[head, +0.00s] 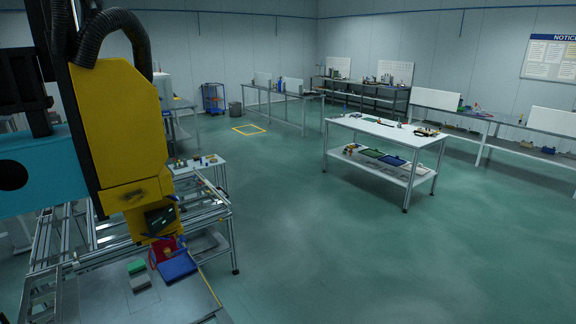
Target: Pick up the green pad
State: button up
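A small green pad (137,266) lies on the grey panel surface at the lower left, just behind a grey block (140,282). A yellow arm-like body fills the left of the head view and ends just above and to the right of the pad. A dark part at its lower end (161,219) may be my gripper, apart from the pad. Its fingers are not clear, and I cannot tell whether they are open or shut.
A blue tray (178,268) and a red bin (161,252) sit right of the pad. Metal frame rails (62,235) surround the panel. A white table (385,130) stands farther back right, with open green floor (330,240) between.

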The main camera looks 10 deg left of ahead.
aim_at(134, 268)
jog(key=i+u, duration=0.1)
jog(key=i, duration=0.4)
jog(key=i+l, duration=0.1)
jog(key=i, duration=0.45)
jog(key=i+l+u, duration=0.15)
jog(key=i, duration=0.35)
jog(key=i+l, duration=0.1)
jog(key=i, duration=0.4)
jog(key=i+l+u, duration=0.15)
jog(key=i, duration=0.35)
jog(key=i+j+u, duration=0.2)
jog(key=u, duration=0.2)
jog(key=i+j+u, duration=0.1)
jog(key=i+u, duration=0.7)
jog(key=i+l+u, duration=0.1)
jog(key=i+u, duration=0.3)
jog(key=i+l+u, duration=0.15)
jog(key=u, duration=0.25)
jog(key=i+j+u, duration=0.1)
jog(key=i+u, duration=0.4)
jog(key=i, duration=0.7)
